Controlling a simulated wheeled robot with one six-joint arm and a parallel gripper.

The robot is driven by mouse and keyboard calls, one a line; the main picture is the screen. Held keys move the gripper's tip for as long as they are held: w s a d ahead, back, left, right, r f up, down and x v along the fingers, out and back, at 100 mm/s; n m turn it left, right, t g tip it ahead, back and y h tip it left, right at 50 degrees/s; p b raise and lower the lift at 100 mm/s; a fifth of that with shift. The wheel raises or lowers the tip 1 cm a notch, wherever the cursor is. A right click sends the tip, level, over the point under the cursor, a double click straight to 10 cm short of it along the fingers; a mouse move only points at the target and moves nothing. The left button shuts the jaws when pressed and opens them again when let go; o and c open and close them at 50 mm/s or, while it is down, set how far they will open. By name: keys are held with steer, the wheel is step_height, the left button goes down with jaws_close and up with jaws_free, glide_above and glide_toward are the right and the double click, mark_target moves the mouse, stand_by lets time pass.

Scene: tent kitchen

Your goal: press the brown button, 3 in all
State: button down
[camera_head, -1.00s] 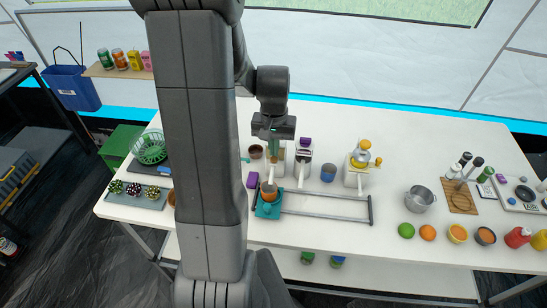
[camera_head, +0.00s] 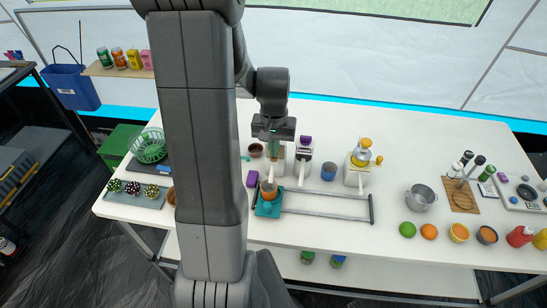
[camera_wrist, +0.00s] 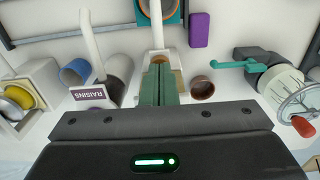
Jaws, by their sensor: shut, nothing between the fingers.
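My gripper (camera_head: 274,154) points down over the leftmost white dispenser (camera_head: 279,169), with its green fingers together and nothing between them. In the wrist view the shut fingertips (camera_wrist: 160,68) are over the same dispenser (camera_wrist: 150,57). A small brown patch (camera_wrist: 178,75) shows right beside the fingers and seems to be part of the brown button; the fingers hide the rest. I cannot tell whether the tips touch it or how far it is pressed.
The raisins dispenser (camera_head: 304,154) with a purple top and a yellow-topped dispenser (camera_head: 356,172) stand to the right. A teal carriage (camera_head: 267,207) with a brown-orange cup (camera_head: 268,190) sits on a rail in front. A brown cup (camera_head: 255,150) and a blue cup (camera_head: 328,172) stand close by.

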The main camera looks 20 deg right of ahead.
steer(key=shift+f+b, duration=0.3)
steer(key=shift+f, duration=0.15)
stand_by(0.6)
steer(key=shift+r+p, duration=0.35)
steer(key=shift+r, duration=0.1)
steer(key=shift+f+b, duration=0.35)
steer(key=shift+f, duration=0.1)
stand_by(0.6)
steer(key=shift+r+p, duration=0.35)
steer(key=shift+r, duration=0.1)
steer(key=shift+f+b, duration=0.45)
steer(key=shift+f, duration=0.1)
steer(key=shift+r, duration=0.15)
stand_by(0.4)
steer(key=shift+r+p, duration=0.4)
